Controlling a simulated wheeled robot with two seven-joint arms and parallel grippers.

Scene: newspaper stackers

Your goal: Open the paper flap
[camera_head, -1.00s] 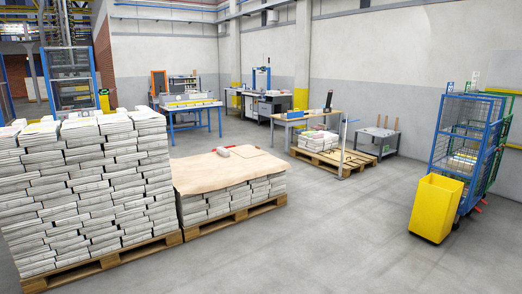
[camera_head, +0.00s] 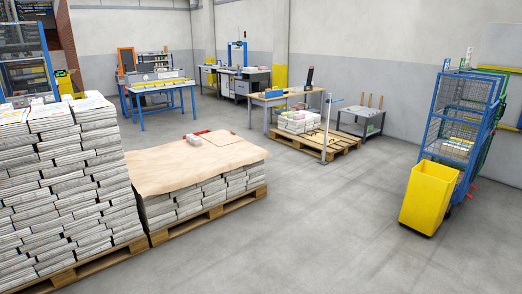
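A brown paper sheet (camera_head: 160,170) lies over the top of a low stack of newspapers (camera_head: 190,202) on a wooden pallet (camera_head: 215,210), left of the middle of the head view. Neither of my grippers is in view.
A tall newspaper stack (camera_head: 65,185) stands on a pallet at the left, close to the low stack. A yellow bin (camera_head: 428,198) and a blue wire cage cart (camera_head: 460,120) stand at the right. A small stack on a pallet (camera_head: 335,142) and tables (camera_head: 160,88) are behind. The middle floor (camera_head: 300,225) is clear.

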